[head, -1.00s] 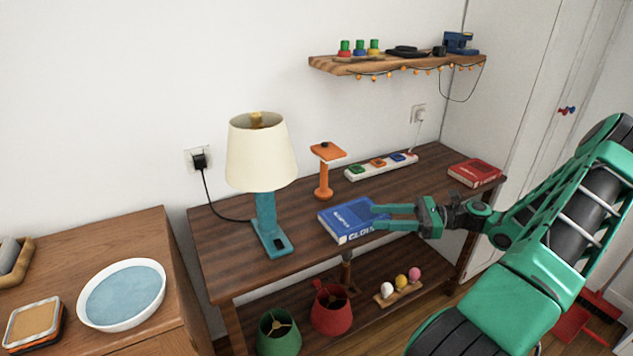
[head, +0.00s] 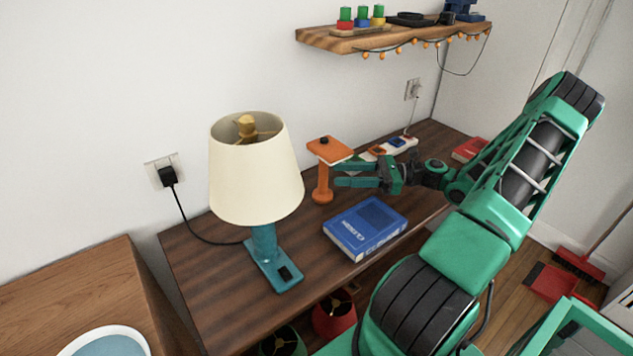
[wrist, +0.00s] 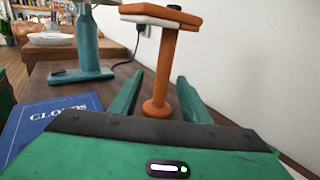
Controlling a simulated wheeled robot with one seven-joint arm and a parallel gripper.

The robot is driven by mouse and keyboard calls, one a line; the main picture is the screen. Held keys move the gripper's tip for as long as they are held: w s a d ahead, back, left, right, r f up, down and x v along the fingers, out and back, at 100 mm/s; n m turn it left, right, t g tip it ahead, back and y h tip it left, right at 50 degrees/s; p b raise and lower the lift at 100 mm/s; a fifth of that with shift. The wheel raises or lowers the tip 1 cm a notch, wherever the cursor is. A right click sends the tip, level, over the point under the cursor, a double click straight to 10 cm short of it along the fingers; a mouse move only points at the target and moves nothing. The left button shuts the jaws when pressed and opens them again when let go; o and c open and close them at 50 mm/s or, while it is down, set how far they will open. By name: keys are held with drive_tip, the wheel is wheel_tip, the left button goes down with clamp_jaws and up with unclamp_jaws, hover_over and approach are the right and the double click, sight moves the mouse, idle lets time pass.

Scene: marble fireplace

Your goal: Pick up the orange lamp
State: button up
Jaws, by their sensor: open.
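The orange lamp (head: 322,183) stands upright on the dark wooden table, with a flat square orange head on a thin stem and a round base. In the wrist view the lamp's stem (wrist: 165,75) rises between my two green fingers. My gripper (head: 338,176) is open, with its fingers pointing left at the lamp's lower stem. I cannot tell whether either finger touches it. The head of the lamp is above the fingers.
A large lamp with a cream shade (head: 255,175) and teal base stands left of the orange lamp. A blue book (head: 366,227) lies in front. A power strip (head: 398,146) and red book (head: 470,149) are behind. A wooden shelf (head: 385,38) hangs above.

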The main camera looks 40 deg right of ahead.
sight(328, 194)
drive_tip(key=x, duration=0.5)
drive_tip(key=shift+d, duration=0.1)
drive_tip(key=shift+w+d+x, duration=0.1)
drive_tip(key=shift+w+x, duration=0.05)
drive_tip(key=shift+x, duration=1.1)
drive_tip(key=shift+w+d+x, duration=0.1)
drive_tip(key=shift+w+x, duration=0.05)
drive_tip(key=shift+x, duration=1.15)
drive_tip(key=shift+r, duration=0.15)
drive_tip(key=shift+c, duration=0.6)
clamp_jaws()
